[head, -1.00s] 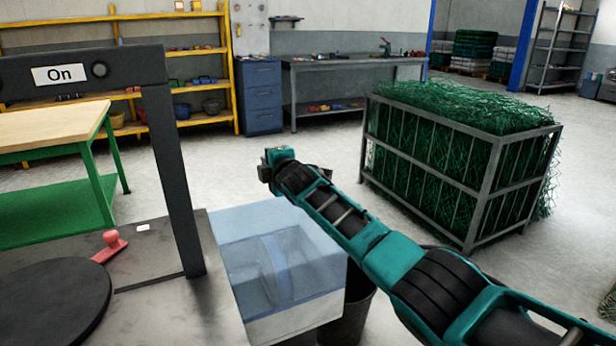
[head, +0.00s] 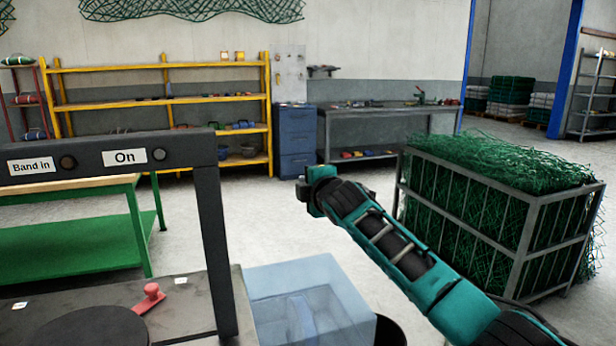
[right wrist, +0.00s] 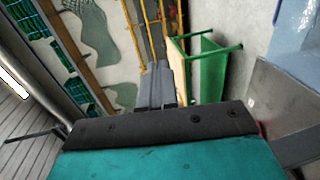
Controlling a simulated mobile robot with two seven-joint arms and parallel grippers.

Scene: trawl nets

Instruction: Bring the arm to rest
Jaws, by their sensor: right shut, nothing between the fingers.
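My right arm reaches in from the lower right of the head view, teal and black, raised above the floor. Its gripper (head: 306,194) is at the arm's far end, in front of the clear floor and touching nothing. In the right wrist view the gripper fingers (right wrist: 158,84) lie together, shut, with nothing held. My left arm and gripper do not show in either view.
A dark machine frame (head: 215,240) with "On" and "Band in" labels stands at left on a table with a red handle (head: 150,298). A transparent blue box (head: 310,300) sits beside it. A crate of green netting (head: 530,235) stands at right. Floor between is clear.

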